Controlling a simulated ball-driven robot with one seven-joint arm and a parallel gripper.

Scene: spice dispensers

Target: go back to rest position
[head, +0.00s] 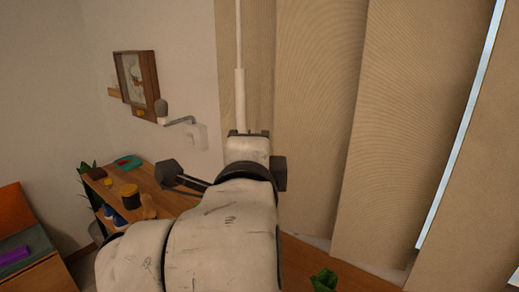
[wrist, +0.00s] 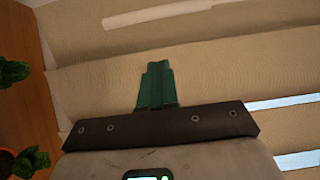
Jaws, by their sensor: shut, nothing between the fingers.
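My gripper (wrist: 158,70) shows in the wrist view as two teal fingers pressed together, with nothing between them. It points at the tan blind slats (wrist: 230,80) behind it, and I cannot tell how far off they are. In the head view my white arm rises from the bottom middle, and its end (head: 248,150) is in front of the blinds. The fingers are not clearly seen there.
A thin white rod (head: 239,100) hangs by the blinds (head: 310,110). A green plant (head: 324,281) stands at the bottom; potted plants (wrist: 14,71) show in the wrist view.

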